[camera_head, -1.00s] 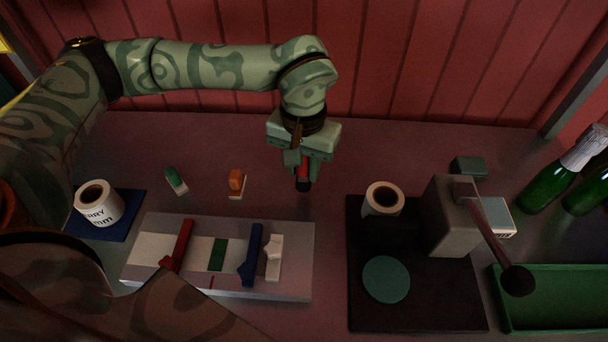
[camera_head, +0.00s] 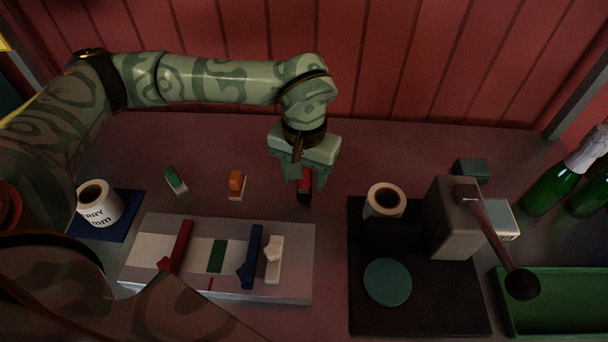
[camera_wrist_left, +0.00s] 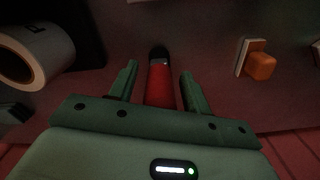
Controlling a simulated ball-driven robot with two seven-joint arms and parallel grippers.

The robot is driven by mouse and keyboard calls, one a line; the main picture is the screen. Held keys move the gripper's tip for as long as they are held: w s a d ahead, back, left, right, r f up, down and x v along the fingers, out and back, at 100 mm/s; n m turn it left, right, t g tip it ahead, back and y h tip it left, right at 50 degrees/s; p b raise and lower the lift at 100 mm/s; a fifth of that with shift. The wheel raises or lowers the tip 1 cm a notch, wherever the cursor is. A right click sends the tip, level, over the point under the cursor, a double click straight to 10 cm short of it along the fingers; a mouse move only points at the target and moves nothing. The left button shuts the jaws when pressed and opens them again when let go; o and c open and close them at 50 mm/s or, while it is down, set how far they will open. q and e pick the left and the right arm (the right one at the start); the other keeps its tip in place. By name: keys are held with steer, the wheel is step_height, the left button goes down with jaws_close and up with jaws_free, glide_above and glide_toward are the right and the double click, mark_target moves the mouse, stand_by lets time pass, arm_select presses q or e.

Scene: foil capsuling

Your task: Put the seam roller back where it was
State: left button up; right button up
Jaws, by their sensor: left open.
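A red-handled tool with a dark end, seemingly the seam roller (camera_head: 305,187), is at the back middle of the grey table. My left gripper (camera_head: 305,180) is open around it, pointing down. In the left wrist view the red handle (camera_wrist_left: 160,86) lies between the two spread fingers of the left gripper (camera_wrist_left: 157,88), with a gap on each side. Its dark end points away from the palm. The palm hides the handle's near part. My right gripper is not in view.
An orange-topped block (camera_head: 236,184) and a green-topped one (camera_head: 175,181) stand left of the gripper. A grey board (camera_head: 305,240) with red, blue and white pieces lies in front. A dark mat (camera_head: 430,310) with a foil roll (camera_head: 384,200) and grey block (camera_head: 452,225) is right.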

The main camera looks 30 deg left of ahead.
arm_select(q)
step_height(320, 180, up, 11)
steer(key=shift+f+p, duration=0.1)
steer(key=shift+p, duration=1.1)
steer(key=shift+r, duration=0.45)
